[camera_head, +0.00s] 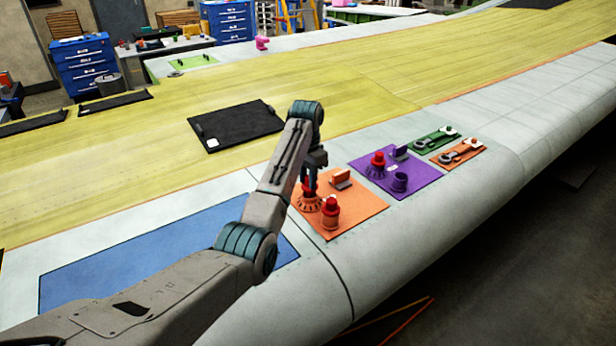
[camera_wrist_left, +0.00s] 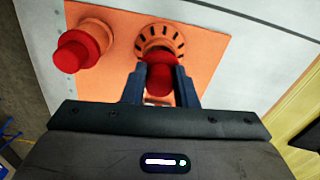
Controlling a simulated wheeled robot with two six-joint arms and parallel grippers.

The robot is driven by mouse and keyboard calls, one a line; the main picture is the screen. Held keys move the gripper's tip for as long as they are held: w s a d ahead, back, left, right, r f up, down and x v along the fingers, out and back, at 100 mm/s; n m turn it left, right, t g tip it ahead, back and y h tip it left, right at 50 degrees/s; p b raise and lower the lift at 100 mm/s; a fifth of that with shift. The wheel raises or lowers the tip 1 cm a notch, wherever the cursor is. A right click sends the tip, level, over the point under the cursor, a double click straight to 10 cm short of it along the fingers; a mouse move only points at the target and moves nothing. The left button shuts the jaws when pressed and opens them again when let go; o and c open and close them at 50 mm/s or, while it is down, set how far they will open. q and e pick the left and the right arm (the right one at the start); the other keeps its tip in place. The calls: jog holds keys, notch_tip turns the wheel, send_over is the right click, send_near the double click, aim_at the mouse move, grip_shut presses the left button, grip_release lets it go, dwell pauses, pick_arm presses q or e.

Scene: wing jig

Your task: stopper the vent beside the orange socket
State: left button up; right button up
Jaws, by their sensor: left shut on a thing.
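My left gripper (camera_wrist_left: 160,82) is shut on a red stopper (camera_wrist_left: 160,72), which also shows small and red under the gripper (camera_head: 309,180) in the head view. The stopper is over the slotted orange vent (camera_wrist_left: 160,38), whose ring (camera_head: 307,204) shows on the orange panel (camera_head: 362,207). I cannot tell whether the stopper is seated or just above. Beside the vent stands the orange socket (camera_wrist_left: 97,31) with another red stopper (camera_wrist_left: 80,50) on it; that stopper (camera_head: 331,204) is upright in the head view. My right gripper is not in view.
A small orange block (camera_head: 341,178) stands behind the socket. A purple panel (camera_head: 420,178) to the right holds a red-topped vent (camera_head: 377,163), a purple socket (camera_head: 400,182) and a block. Green (camera_head: 433,139) and orange tool panels (camera_head: 458,153) lie beyond. A blue panel (camera_head: 130,262) is left.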

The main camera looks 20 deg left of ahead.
pick_arm(q)
jog(key=shift+f, duration=1.15)
dwell(0.4)
jog(key=o, duration=1)
jog(key=shift+o, duration=0.2)
